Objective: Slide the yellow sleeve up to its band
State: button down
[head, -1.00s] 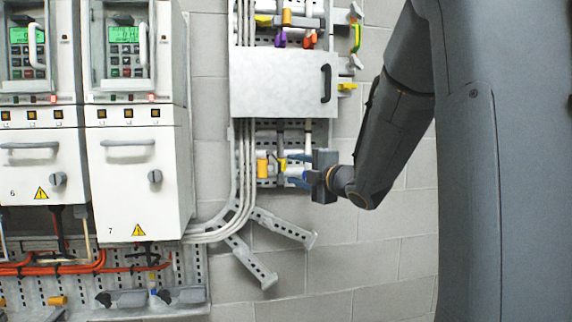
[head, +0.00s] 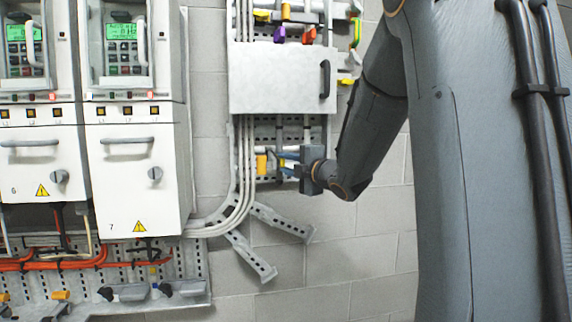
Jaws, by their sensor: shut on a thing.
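My gripper (head: 284,162) is at the lower open part of the wall panel, under the grey cover. It reaches in from the right, its blue fingers around a small yellow piece (head: 283,161) on a thin upright rod (head: 279,132). I take this piece to be the yellow sleeve. It is small and mostly hidden by the fingers. The fingers look closed on it. I cannot make out the band on the rod. A larger orange-yellow block (head: 261,164) sits just left of the fingers, apart from them.
The grey cover (head: 280,80) with a dark handle (head: 325,80) juts out just above my gripper. White pipes (head: 243,170) run down on the left. White drive cabinet 7 (head: 140,185) stands further left. The block wall below right is clear.

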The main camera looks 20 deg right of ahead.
notch_tip(320, 180, up, 8)
jog(key=p, duration=0.2)
jog(key=shift+r+p, duration=0.25)
jog(key=shift+p, duration=0.05)
jog(key=c, duration=1.6)
grip_release()
jog(key=shift+o, duration=0.6)
jog(key=shift+f, duration=0.1)
jog(key=s+d+b, duration=0.1)
jog(key=s+b, duration=0.1)
jog(key=s, duration=0.5)
jog(key=shift+s+d+b, duration=0.3)
jog(key=shift+s, duration=0.05)
jog(key=shift+s, duration=0.1)
